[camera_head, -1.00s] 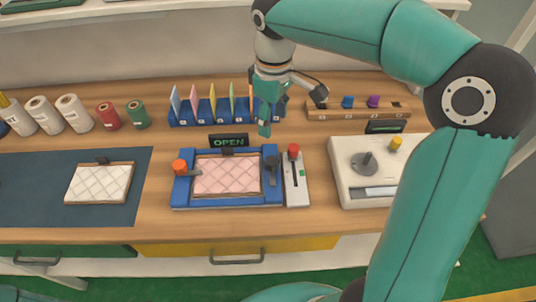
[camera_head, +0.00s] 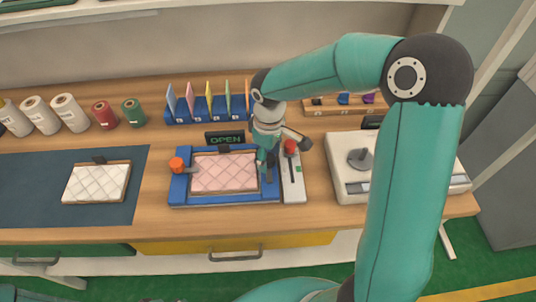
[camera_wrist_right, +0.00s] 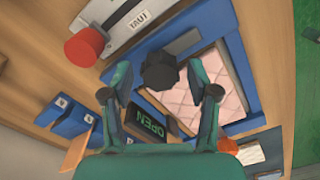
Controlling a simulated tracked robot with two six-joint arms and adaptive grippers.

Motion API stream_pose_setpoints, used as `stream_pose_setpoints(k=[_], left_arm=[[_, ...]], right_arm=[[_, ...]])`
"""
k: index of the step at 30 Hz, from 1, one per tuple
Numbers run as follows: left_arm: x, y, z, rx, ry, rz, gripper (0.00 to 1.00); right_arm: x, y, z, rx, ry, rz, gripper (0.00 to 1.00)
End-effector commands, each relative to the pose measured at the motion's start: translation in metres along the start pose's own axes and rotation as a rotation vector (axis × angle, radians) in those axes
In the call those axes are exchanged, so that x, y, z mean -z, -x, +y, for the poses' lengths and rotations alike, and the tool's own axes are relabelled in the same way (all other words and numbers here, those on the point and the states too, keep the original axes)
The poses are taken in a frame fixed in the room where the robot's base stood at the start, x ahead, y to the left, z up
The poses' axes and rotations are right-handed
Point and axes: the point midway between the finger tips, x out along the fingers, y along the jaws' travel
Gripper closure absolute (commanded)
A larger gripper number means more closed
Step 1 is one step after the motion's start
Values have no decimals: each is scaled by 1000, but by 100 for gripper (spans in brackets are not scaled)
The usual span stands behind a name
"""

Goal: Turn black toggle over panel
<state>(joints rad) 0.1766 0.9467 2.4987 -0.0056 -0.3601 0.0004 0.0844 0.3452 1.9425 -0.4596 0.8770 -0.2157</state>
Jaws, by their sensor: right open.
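The blue frame (camera_head: 225,202) holds a pink quilted panel (camera_head: 226,172), which lies flat in it. The black toggle (camera_wrist_right: 159,71) stands on the frame's right side and is mostly hidden behind my right gripper in the head view. In the right wrist view the toggle's dark knob lies between and just beyond the fingertips of my right gripper (camera_wrist_right: 166,82). The right gripper is open, over the frame's right side in the head view (camera_head: 266,162). An orange knob (camera_head: 177,164) is on the frame's left side. My left gripper is not in view.
A sign reading OPEN (camera_head: 225,139) stands behind the frame. A slider unit with a red knob (camera_head: 290,147) is close on the right. A white machine (camera_head: 345,188) stands farther right, and a white panel (camera_head: 97,183) lies on a dark mat at left.

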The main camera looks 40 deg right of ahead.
Motion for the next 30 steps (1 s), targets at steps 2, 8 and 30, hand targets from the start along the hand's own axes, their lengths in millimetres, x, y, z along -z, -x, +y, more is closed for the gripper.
stream_pose_setpoints(k=[2,8,30], left_arm=[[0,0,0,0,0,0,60],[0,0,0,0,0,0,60],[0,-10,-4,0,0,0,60]], right_arm=[[0,0,0,0,0,0,40],[0,0,0,0,0,0,57],[1,-1,1,-2,-100,3,100]])
